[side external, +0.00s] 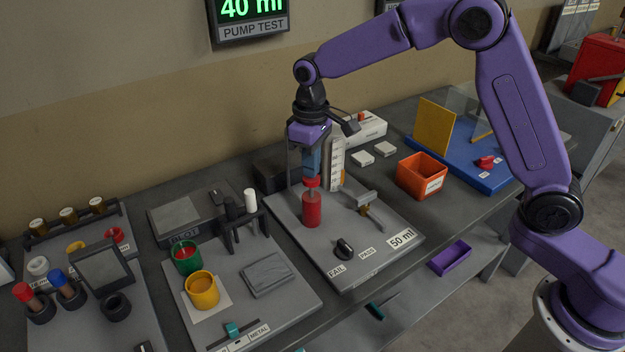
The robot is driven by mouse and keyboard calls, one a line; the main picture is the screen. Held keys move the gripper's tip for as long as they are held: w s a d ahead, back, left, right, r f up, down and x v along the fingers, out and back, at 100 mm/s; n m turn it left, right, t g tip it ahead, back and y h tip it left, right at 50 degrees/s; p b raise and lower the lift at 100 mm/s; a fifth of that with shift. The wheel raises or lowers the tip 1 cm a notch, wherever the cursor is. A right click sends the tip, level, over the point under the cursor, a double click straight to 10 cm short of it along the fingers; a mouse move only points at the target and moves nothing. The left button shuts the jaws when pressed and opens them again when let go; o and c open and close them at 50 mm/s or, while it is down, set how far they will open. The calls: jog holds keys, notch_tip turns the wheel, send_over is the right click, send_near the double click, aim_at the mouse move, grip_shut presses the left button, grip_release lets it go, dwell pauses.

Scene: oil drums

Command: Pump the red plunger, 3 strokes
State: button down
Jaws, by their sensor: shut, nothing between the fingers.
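In the side external view the red plunger (311,183) stands upright above a red cylinder (312,211) on a grey board (372,263). My gripper (311,174) points down directly over the plunger. Its fingers are shut with nothing between them, and the tips are at or just above the plunger's top; I cannot tell whether they touch. The wall display (250,12) reads 40 ml in green above "PUMP TEST".
A black knob (344,248) between FAIL and PASS and a small bracket (366,203) share the board. An orange bin (422,176) stands right. A dark rack (240,225) with upright pieces and a yellow cup (202,290) stand left.

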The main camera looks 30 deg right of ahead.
jog(key=shift+f, duration=1.95)
jog(key=shift+r, duration=2.5)
jog(key=shift+r, duration=3)
